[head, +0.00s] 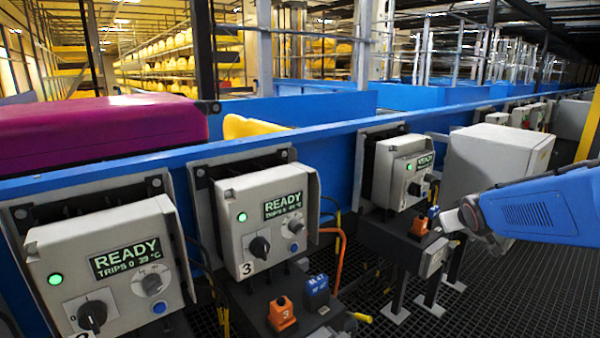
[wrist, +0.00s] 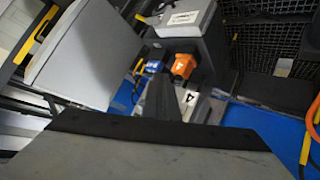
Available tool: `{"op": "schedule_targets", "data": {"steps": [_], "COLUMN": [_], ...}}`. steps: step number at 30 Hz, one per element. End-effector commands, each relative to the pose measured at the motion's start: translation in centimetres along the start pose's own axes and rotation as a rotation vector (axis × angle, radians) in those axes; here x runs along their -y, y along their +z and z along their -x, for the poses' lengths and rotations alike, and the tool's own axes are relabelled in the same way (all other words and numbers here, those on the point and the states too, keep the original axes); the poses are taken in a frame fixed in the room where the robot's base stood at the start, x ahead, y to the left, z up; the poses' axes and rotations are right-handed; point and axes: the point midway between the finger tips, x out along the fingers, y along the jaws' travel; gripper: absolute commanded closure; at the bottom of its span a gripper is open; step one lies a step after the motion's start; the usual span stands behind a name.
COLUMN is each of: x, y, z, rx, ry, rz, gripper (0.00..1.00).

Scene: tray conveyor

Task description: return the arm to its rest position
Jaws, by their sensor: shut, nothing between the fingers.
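My gripper (wrist: 158,88) shows in the wrist view as dark fingers shut together, with nothing between them. In the head view my blue arm reaches in from the right, and its silver wrist end is beside the fourth station; the fingers are hard to make out there. In the wrist view an orange connector (wrist: 183,66) and a blue connector (wrist: 153,67) sit just beyond the fingertips, on a dark stand by a label marked 4. I cannot tell whether the fingers touch anything. The orange one (head: 419,227) and blue one (head: 432,212) also show in the head view.
Grey control boxes (head: 104,263), (head: 264,222), (head: 404,172) reading READY line the blue conveyor rail (head: 340,130). A large grey cabinet (head: 492,165) stands close to my arm. A magenta load (head: 100,130) is at the left. Grating floor (head: 545,290) is open at the lower right.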

Motion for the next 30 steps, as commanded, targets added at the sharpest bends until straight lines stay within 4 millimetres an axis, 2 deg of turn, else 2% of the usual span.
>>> {"op": "schedule_targets", "data": {"steps": [1, 11, 21, 25, 30], "x": [0.8, 5.9, 11.7, 13.3, 14.4], "y": [0.7, 7.8, 16.8, 19.6, 21.7], "z": [1.8, 11.8, 21.9, 24.6, 26.6], "rx": [0.022, 0.214, 0.412, 0.472, 0.515], "ry": [-0.006, -0.078, -0.208, -0.254, -0.288], "rz": [-0.013, -0.102, -0.161, -0.170, -0.174], "gripper": [1.00, 1.00, 1.00, 1.00, 1.00]}}
